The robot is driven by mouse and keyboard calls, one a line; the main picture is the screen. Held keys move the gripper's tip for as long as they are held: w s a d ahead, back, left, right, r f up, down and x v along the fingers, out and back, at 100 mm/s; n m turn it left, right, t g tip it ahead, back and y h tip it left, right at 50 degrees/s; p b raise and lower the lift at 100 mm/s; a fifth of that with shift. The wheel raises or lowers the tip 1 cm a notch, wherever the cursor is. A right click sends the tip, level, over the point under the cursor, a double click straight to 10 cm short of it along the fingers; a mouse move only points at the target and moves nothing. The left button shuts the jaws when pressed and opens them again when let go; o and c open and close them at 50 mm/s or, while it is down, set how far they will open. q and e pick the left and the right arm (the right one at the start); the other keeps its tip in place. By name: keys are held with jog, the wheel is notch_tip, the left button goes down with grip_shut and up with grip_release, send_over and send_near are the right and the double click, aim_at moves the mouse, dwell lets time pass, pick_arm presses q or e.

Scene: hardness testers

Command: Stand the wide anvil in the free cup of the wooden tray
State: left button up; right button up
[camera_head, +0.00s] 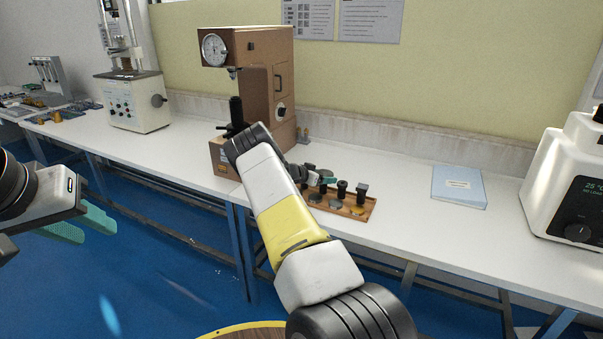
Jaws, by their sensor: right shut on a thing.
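A grey round top (325,173) at the fingertips looks like the wide anvil. I cannot make out the free cup. My left gripper (80,224) is open and empty, off the bench at the left.
The brown hardness tester (262,75) stands behind my right forearm. A blue booklet (459,187) lies right of the tray, and a white device (562,185) stands at the far right. Another tester (137,100) is at the left. The bench between tray and booklet is clear.

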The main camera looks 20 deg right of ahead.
jog(key=shift+f, duration=0.5)
dwell(0.3)
jog(key=o, duration=1.3)
jog(key=shift+f, duration=0.15)
jog(key=shift+c, duration=1.1)
jog(key=shift+s+a+r, duration=0.1)
jog(key=shift+s+a, duration=0.3)
jog(key=shift+a, duration=0.7)
jog(key=shift+s+a+r, duration=0.1)
jog(key=shift+s+a, duration=0.35)
jog(key=shift+a, duration=0.65)
jog(key=shift+s+a+r, duration=0.1)
jog(key=shift+s+a, duration=0.3)
jog(key=shift+a, duration=0.7)
